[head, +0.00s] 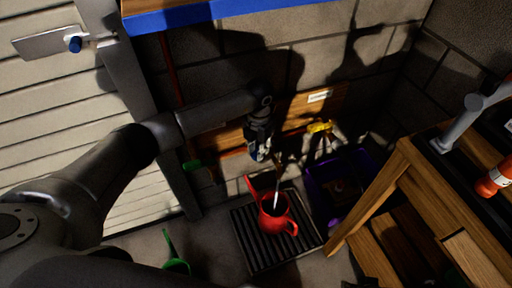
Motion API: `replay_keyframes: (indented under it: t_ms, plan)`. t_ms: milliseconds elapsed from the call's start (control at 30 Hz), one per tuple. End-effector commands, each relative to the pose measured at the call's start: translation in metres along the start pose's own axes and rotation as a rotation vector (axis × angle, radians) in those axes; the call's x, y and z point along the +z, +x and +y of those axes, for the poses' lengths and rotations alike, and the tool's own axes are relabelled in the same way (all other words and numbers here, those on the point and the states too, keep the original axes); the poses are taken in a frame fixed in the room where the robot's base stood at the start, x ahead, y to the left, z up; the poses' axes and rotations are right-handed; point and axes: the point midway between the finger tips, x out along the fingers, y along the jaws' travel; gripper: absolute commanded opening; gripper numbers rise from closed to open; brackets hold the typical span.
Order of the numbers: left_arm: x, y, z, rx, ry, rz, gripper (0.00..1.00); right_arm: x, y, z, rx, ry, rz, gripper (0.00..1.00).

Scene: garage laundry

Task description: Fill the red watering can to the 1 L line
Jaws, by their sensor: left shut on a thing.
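The red watering can (274,222) stands upright on a black slatted grate on the floor. Its spout points up and left, and its handle is at the lower right. A thin pale stream of water (276,190) runs down from a tap (279,159) on the wall into the can's opening. The water level and the 1 L line cannot be made out. My left gripper (259,153) is shut at that tap, just above and left of the can. What it holds appears to be the tap's handle, mostly hidden by the fingers. My right gripper is out of view.
A yellow-handled tap (320,127) is to the right and a green handle (192,165) to the left. A purple crate (316,194) stands right of the grate (249,250). A green watering can (175,264) is at lower left. A wooden bench (405,190) blocks the right side.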

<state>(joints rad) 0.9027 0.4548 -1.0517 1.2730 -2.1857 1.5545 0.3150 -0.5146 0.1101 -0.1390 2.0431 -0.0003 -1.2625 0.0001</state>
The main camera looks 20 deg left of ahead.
Motion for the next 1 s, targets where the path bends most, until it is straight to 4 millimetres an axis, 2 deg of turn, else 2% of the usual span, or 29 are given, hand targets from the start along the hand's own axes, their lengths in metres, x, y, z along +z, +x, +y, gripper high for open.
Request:
replay_keyframes:
  t_ms: [133,167,333,600,733,867,1000]
  plan:
    - [0.0,-0.001,0.001,0.0,0.0,-0.001,0.0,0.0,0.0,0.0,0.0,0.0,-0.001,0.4]
    - [0.0,-0.001,0.001,0.0,0.0,-0.001,0.22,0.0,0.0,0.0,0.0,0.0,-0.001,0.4]
    - [0.0,0.0,0.001,0.0,0.001,-0.001,0.43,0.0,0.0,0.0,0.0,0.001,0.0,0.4]
    - [0.0,0.0,0.001,0.0,0.001,-0.001,0.43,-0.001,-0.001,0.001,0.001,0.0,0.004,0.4]
    - [0.001,-0.008,0.001,0.0,0.001,-0.004,0.43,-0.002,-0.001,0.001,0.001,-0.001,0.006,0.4]
    - [0.001,-0.028,0.002,0.002,0.002,-0.006,0.43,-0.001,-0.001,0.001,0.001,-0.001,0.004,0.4]
    - [0.002,-0.059,0.001,0.001,0.002,-0.006,0.43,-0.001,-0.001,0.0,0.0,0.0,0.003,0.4]
